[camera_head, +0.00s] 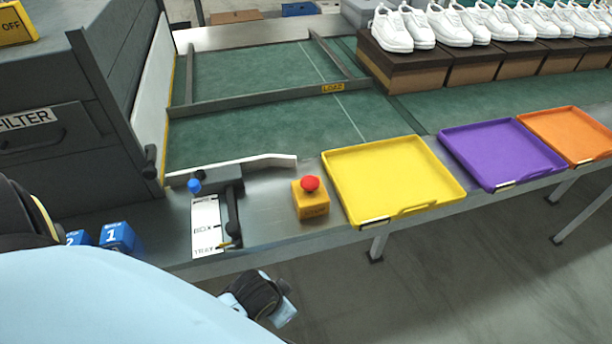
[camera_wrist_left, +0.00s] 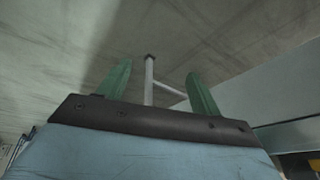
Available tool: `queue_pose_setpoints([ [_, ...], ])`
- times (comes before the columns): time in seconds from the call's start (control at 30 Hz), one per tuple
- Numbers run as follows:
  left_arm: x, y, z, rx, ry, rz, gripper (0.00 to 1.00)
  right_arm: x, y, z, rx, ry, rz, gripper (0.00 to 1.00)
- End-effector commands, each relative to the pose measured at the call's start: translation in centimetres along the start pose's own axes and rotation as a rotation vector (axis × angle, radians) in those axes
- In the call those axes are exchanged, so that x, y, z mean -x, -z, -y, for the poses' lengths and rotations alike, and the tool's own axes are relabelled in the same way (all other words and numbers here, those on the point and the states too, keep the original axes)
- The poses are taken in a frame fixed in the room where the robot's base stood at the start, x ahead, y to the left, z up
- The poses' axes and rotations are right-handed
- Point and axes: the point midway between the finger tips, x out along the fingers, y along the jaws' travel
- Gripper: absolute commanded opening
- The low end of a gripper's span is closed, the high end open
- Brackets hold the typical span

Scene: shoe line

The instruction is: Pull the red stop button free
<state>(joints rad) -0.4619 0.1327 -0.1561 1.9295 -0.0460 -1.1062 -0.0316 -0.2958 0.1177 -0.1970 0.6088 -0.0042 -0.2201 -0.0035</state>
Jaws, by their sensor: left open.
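The red stop button (camera_head: 310,184) sits on a small yellow box (camera_head: 311,205) on the metal edge of the line, just left of the yellow tray. My left arm comes in from the lower left in the head view. Its gripper (camera_head: 284,300) is below and in front of the table edge, over the floor, apart from the button. In the left wrist view the two green fingers of my left gripper (camera_wrist_left: 158,88) are spread with nothing between them. The button is not visible in that view. My right gripper is not in view.
A yellow tray (camera_head: 385,178), a purple tray (camera_head: 500,152) and an orange tray (camera_head: 572,136) line the front edge. A lever panel (camera_head: 206,226) stands left of the button. Blue numbered blocks (camera_head: 119,238) sit further left. White shoes (camera_head: 450,26) stand on boxes behind.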

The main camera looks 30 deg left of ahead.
Motion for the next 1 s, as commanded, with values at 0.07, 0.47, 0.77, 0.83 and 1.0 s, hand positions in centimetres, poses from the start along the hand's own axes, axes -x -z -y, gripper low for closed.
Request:
queue_pose_setpoints([
  [0.07, 1.9, 1.2, 0.3, -0.002, 0.008, -0.022, 0.65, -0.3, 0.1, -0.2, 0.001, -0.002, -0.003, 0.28],
  [0.47, 8.5, 15.4, 6.1, -0.332, 0.303, -0.467, 0.65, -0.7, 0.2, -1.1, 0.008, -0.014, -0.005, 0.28],
  [0.77, 16.5, 29.8, 7.6, -0.919, 0.743, -0.980, 0.65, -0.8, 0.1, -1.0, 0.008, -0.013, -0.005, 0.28],
  [0.83, 19.2, 32.6, 6.7, -1.124, 0.879, -1.114, 0.65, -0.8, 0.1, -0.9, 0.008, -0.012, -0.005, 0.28],
  [1.0, 23.8, 36.2, 3.3, -1.671, 1.185, -1.373, 0.65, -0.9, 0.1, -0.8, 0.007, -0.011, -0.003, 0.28],
])
